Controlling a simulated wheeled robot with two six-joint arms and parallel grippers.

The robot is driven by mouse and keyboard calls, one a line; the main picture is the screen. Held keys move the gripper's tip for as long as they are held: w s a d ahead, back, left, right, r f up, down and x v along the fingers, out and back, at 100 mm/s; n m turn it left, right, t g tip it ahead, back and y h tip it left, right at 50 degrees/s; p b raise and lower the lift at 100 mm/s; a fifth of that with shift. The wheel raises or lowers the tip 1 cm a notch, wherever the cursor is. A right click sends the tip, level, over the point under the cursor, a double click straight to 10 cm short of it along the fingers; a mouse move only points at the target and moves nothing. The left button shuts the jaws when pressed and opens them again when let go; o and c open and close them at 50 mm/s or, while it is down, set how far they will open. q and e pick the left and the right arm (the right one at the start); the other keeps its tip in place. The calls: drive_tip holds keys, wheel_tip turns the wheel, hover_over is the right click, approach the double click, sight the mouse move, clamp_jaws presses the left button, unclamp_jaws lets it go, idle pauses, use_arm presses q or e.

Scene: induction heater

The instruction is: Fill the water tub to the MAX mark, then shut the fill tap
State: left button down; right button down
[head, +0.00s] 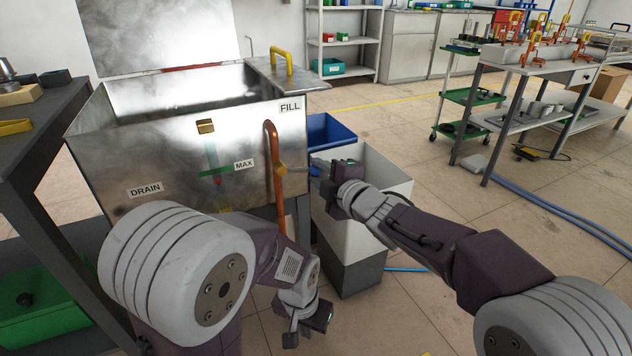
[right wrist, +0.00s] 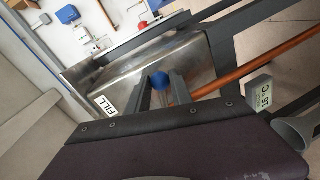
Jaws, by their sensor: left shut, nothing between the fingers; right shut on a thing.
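The metal water tub (head: 110,165) stands at the left in the head view, with its lid (head: 290,72) partly over the right end. Its front has FILL and DRAIN labels, a pale vertical gauge strip (head: 211,150) and a green MAX mark (head: 215,173) with a red pointer below. The water level is not clear. The copper fill pipe (head: 276,165) runs up the front right corner. My right gripper (head: 322,170) is shut on the fill tap's blue handle (right wrist: 160,81), beside the pipe. My left gripper (head: 306,322) is shut and empty, low before the tub.
A white and grey bin (head: 375,215) and a blue bin (head: 330,130) stand right of the tub. A dark bench (head: 35,150) is close on the left. A workbench (head: 540,60) with orange clamps and a green trolley stand farther right. Open floor lies between.

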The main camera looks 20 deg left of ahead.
drive_tip(key=shift+r+n+t+b, duration=0.3)
drive_tip(key=shift+r+n+b, duration=0.25)
drive_tip(key=shift+r+n, duration=0.7)
drive_tip(key=c, duration=1.1)
unclamp_jaws()
drive_tip(key=shift+d, duration=0.1)
drive_tip(key=p+v, duration=0.1)
drive_tip(key=v, duration=0.8)
drive_tip(key=shift+r, duration=0.1)
